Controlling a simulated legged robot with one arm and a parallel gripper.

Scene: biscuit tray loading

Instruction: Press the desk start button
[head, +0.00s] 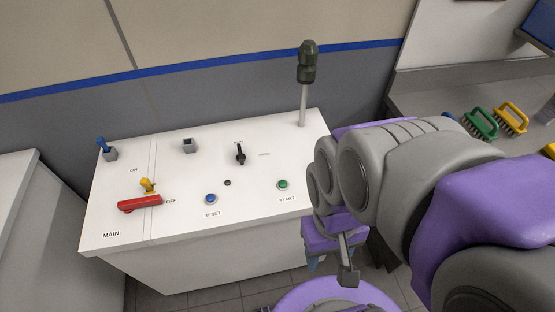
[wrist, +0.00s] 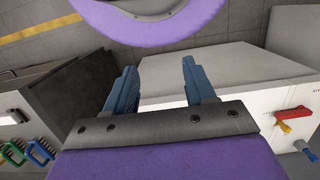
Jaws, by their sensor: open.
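The green start button (head: 283,184), labelled START, sits on the right front part of the white control desk (head: 220,142). The blue reset button (head: 210,198) is to its left. My gripper (head: 330,262) is beside the desk's right end in the head view, to the right of and lower than the start button, and apart from it. In the wrist view my gripper (wrist: 160,78) shows two blue fingers spread apart with nothing between them. The start button does not show in the wrist view.
The desk also carries a red main switch handle (head: 140,203), a yellow piece, a black selector knob (head: 239,153) and a dark signal lamp on a pole (head: 307,62). Green (head: 481,124) and yellow brushes (head: 511,117) lie on a bench at the right.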

